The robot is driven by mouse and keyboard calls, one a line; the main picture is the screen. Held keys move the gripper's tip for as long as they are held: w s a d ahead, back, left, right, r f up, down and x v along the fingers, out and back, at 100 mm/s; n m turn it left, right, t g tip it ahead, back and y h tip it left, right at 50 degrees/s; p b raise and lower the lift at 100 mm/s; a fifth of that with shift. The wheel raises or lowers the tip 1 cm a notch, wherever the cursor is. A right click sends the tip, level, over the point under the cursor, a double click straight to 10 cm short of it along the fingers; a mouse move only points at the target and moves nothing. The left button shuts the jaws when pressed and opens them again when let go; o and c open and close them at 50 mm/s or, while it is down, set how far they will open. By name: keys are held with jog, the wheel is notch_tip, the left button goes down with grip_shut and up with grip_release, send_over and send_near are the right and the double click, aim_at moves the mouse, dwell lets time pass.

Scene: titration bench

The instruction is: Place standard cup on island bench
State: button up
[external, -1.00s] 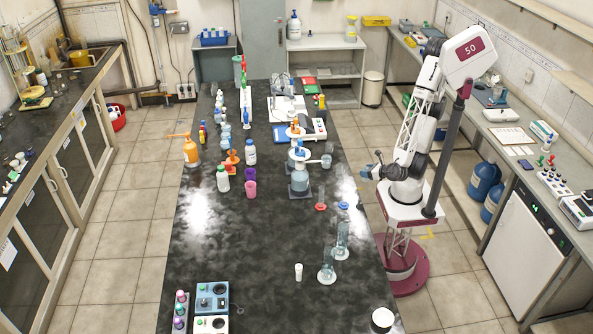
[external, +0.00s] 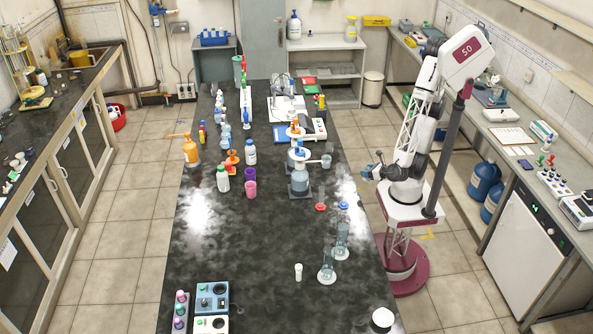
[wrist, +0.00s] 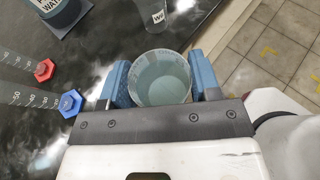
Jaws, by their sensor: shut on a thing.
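A clear, round cup (wrist: 161,78) sits between the blue fingers of my gripper (wrist: 163,84) in the wrist view. My gripper is shut on it. The cup's open rim faces the camera and its inside looks pale blue-green; I cannot tell if that is liquid. In the external view my gripper (external: 372,168) is just right of the long dark island bench (external: 265,255), off its right edge. The cup is too small there to make out clearly.
Measuring cylinders with a red hexagonal part (wrist: 44,70) and a blue one (wrist: 70,103) are near the bench's right edge. A clear labelled vessel (wrist: 158,14) is close beyond the cup. The bench's front middle (external: 240,225) has free room.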

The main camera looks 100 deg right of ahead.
jog(key=shift+w+a+f, duration=0.25)
jog(key=shift+w+a, duration=0.45)
jog(key=shift+w, duration=1.7)
jog(key=shift+w+a+f, duration=0.2)
jog(key=shift+w+a, duration=0.5)
jog(key=shift+w, duration=1.65)
jog(key=shift+w+a+f, duration=0.25)
jog(key=shift+w+a, duration=0.45)
jog(key=shift+w, duration=1.7)
jog(key=shift+f, duration=0.1)
jog(key=shift+f, duration=1.7)
jog(key=shift+f, duration=0.1)
jog(key=o, duration=0.7)
jog(key=shift+v, duration=3.85)
